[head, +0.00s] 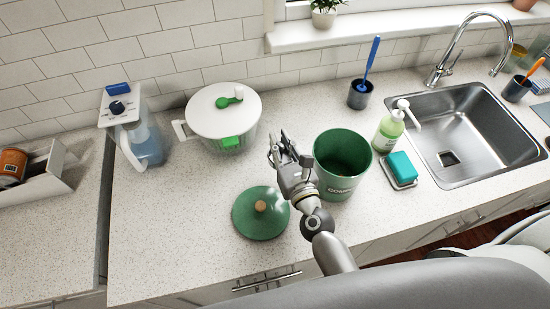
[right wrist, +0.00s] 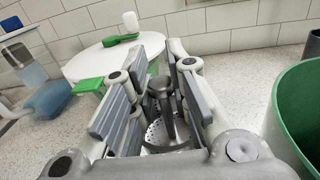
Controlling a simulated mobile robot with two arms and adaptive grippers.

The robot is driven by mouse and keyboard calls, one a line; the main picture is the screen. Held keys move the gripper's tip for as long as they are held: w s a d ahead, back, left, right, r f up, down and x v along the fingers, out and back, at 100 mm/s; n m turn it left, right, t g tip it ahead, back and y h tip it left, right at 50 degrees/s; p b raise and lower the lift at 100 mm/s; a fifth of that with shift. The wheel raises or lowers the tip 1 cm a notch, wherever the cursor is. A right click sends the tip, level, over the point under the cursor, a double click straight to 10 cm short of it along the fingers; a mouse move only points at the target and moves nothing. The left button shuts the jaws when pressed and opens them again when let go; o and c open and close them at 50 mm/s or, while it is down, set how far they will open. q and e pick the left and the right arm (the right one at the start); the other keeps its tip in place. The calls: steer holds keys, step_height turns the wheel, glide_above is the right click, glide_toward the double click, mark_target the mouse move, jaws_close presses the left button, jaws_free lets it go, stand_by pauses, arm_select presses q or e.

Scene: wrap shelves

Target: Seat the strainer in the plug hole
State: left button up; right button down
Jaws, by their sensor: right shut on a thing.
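My right gripper (head: 283,150) is above the counter, just left of the green bin and beyond the green lid. In the right wrist view its fingers (right wrist: 155,100) are shut on the strainer (right wrist: 163,133), a grey metal piece with an upright knob and a perforated plate below. In the head view I cannot make out the strainer apart from the gripper. The plug hole (head: 448,158) is a dark square-looking opening in the floor of the steel sink (head: 484,148), far to the right of the gripper. My left gripper is not in view.
The green compost bin (head: 338,188) stands open between gripper and sink. Its lid (head: 260,213) lies on the counter. A soap bottle (head: 388,130) and a teal sponge (head: 401,166) stand by the sink's left rim. A salad spinner (head: 224,122) stands behind left. The faucet (head: 455,45) arches over the sink.

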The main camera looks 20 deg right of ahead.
step_height(320, 180, down, 4)
steer(key=b, duration=0.3)
steer(key=shift+w+f, duration=0.1)
steer(key=shift+f, duration=0.15)
steer(key=shift+w+f+b, duration=0.1)
steer(key=shift+f+b, duration=0.15)
steer(key=shift+b, duration=0.1)
steer(key=shift+f, duration=0.2)
steer(key=shift+f+b, duration=0.4)
steer(key=shift+b, duration=0.25)
step_height(320, 180, down, 2)
steer(key=shift+f+b, duration=0.25)
steer(key=shift+b, duration=0.9)
steer(key=shift+r, duration=0.1)
